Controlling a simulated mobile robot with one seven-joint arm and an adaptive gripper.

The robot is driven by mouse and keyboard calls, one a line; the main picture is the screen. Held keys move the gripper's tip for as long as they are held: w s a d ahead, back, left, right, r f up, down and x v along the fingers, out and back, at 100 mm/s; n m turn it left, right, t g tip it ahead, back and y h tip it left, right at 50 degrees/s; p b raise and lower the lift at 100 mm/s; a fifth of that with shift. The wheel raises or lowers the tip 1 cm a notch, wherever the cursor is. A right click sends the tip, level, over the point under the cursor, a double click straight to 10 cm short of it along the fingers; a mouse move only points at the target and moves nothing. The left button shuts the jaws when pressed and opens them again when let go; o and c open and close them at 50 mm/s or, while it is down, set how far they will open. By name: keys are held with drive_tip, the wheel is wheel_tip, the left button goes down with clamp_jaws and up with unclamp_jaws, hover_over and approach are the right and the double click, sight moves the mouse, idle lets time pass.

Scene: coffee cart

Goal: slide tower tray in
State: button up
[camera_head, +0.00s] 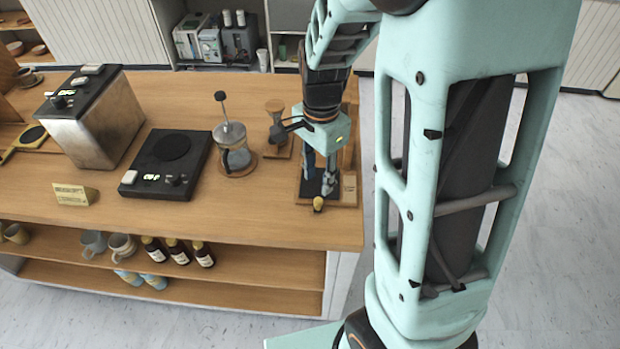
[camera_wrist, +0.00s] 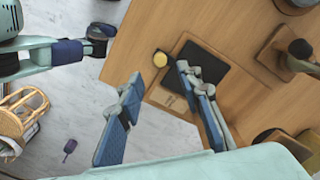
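The tower stands at the right end of the wooden counter, mostly hidden behind my gripper in the head view. Its wooden base (camera_wrist: 187,41) carries a dark tray (camera_wrist: 215,68) with a round yellow knob (camera_head: 318,203) at its front edge. The knob also shows in the wrist view (camera_wrist: 160,59). A small pale label lies beside the tray on the wood. My gripper (camera_head: 318,190) points down over the tray's front, with its blue-padded fingers apart. In the wrist view the knob appears between the fingertips (camera_wrist: 160,72); whether they touch it I cannot tell.
A glass French press (camera_head: 235,150) and a wooden pour-over stand (camera_head: 276,130) are left of the tower. A black scale (camera_head: 168,165) and a metal machine (camera_head: 95,120) stand further left. The counter's front edge is close to the knob; open floor lies beyond it.

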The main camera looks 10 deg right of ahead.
sight(319, 200)
wheel_tip(319, 200, down, 9)
drive_tip(key=shift+d+f, duration=0.1)
idle(0.3)
clamp_jaws()
